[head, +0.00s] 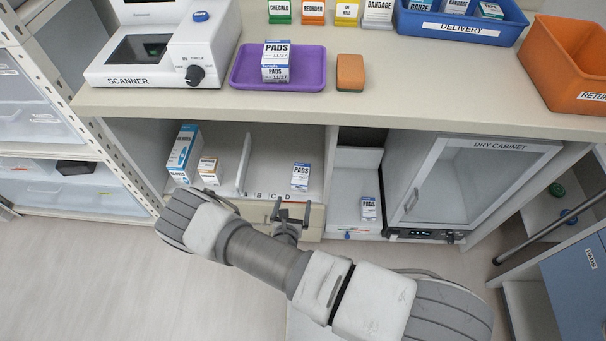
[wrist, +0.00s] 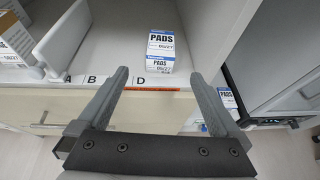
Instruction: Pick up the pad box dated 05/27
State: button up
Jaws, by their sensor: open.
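A white and blue pad box (wrist: 160,50) stands on the shelf below the counter, near the letter D; its label reads PADS and a date that looks like 05/27. The head view shows this box (head: 300,176) too. My gripper (head: 290,213) is open and empty in front of the shelf edge. In the wrist view my gripper (wrist: 160,85) has its fingers apart, with the box beyond and between the fingertips. Another pad box (head: 369,208) stands in the bay to the right. A pads box dated 11/27 (head: 276,62) sits on the purple tray (head: 247,80).
The dry cabinet (head: 466,185) is to the right. The counter (head: 430,98) overhangs the shelf. A drawer (wrist: 40,108) lies below the shelf edge.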

aim_at(301, 175)
jog(key=b+x, duration=0.3)
jog(key=x, duration=0.8)
jog(key=shift+w+f, duration=0.15)
jog(key=shift+w, duration=0.1)
jog(key=b+x, duration=0.3)
jog(key=x, duration=0.2)
jog(key=shift+w+d, duration=0.1)
jog(key=shift+d, duration=0.05)
jog(key=c, duration=1.4)
